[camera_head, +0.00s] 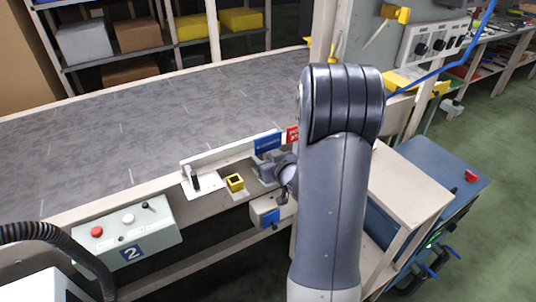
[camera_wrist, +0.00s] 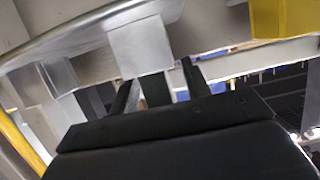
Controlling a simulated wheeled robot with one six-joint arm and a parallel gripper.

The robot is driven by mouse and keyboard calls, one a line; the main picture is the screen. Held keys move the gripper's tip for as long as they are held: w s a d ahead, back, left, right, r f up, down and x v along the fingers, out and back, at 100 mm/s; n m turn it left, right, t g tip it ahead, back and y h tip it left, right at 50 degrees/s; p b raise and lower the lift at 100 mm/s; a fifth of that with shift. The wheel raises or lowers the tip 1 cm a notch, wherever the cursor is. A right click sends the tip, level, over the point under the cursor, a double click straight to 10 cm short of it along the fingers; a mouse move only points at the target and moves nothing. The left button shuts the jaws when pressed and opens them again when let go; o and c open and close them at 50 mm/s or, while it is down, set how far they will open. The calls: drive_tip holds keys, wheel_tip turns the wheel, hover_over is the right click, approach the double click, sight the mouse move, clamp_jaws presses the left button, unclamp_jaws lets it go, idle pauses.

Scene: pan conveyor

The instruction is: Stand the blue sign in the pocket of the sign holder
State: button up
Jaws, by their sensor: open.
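The blue sign (camera_head: 268,142) stands upright at the conveyor's near edge in the head view, left of a red sign (camera_head: 293,136). A small yellow block with a dark square opening (camera_head: 235,183), which looks like the sign holder, sits on the ledge to the left; its opening looks empty. My gripper (camera_head: 265,168) is just below the blue sign, partly hidden by my arm. In the wrist view my gripper (camera_wrist: 158,85) has its two dark fingers apart. A pale block (camera_wrist: 143,46) shows just beyond them; I cannot tell whether it belongs to the sign.
A white plate (camera_head: 210,190) with a black upright part lies left of the yellow block. A control box (camera_head: 128,235) with buttons is further left. The wide grey conveyor (camera_head: 120,125) is clear. A blue-topped cabinet (camera_head: 440,165) stands at the right.

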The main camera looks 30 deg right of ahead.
drive_tip(key=shift+c, duration=0.2)
clamp_jaws()
drive_tip(key=shift+r, duration=0.1)
